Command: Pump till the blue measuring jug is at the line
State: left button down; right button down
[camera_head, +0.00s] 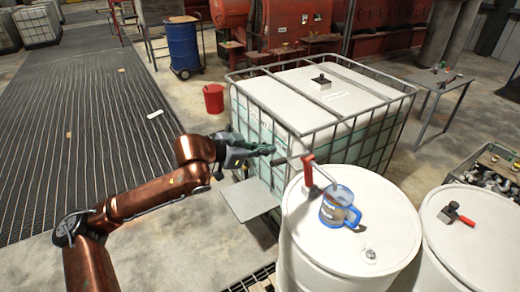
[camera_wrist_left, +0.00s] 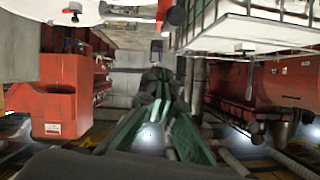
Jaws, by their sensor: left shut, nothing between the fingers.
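The blue measuring jug (camera_head: 340,208) stands upright on top of a white drum (camera_head: 345,252). Its level and line are too small to tell. A red hand pump (camera_head: 308,172) stands on the same drum just behind the jug. A thin grey spout reaches from it toward the jug, and a grey bar points left. My left gripper (camera_head: 268,150) is shut and empty, left of the pump near the bar's end; I cannot tell whether they touch. Its dark green fingers (camera_wrist_left: 158,82) show in the left wrist view with nothing between them. My right gripper is not in view.
A caged white tank (camera_head: 318,92) stands behind the gripper, with a small grey shelf (camera_head: 250,198) at its front. A second white drum (camera_head: 470,262) with a red-handled valve (camera_head: 458,215) is at the right. A red bucket (camera_head: 213,98) and blue barrel (camera_head: 184,46) stand further back.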

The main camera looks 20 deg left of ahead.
aim_at(275, 163)
pick_arm(q)
jog(key=w+f, duration=0.1)
jog(key=w+d+f, duration=0.1)
jog(key=f, duration=0.1)
jog(key=w+f+p, duration=0.1)
jog(key=shift+w+d+f, duration=0.25)
jog(key=shift+w+d, duration=0.05)
jog(key=shift+d, duration=0.1)
jog(key=shift+s+a+f, duration=0.1)
jog(key=shift+a+f, duration=0.15)
jog(key=shift+f, duration=0.2)
jog(key=shift+d+f, duration=0.1)
jog(key=shift+f, duration=0.05)
